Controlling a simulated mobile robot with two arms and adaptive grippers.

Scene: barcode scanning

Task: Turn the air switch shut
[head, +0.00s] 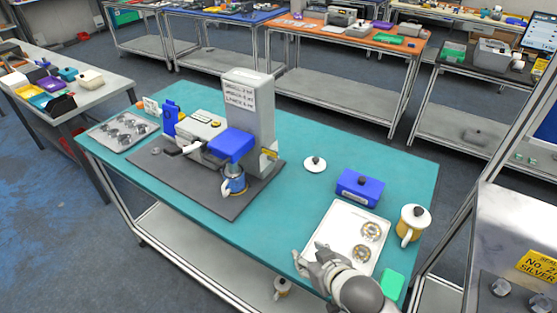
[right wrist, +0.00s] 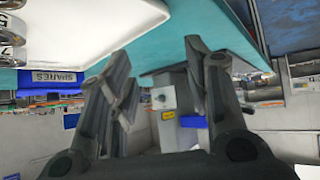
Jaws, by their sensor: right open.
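A grey press-like machine (head: 248,110) with a printed sign and a blue head (head: 231,146) stands on a dark mat on the teal table. A small yellow label shows low on its right side, but I cannot make out the air switch clearly. The right wrist view shows a grey box (right wrist: 163,97) with a dark round spot and a yellow label between my fingers, some way off. My right gripper (head: 308,258) is open and empty at the front left corner of the white tray, away from the machine. My left gripper is not in view.
The white tray (head: 340,218) holds two round parts. A blue-and-silver cup (head: 233,184) is under the head. Teal table is clear left of the tray.

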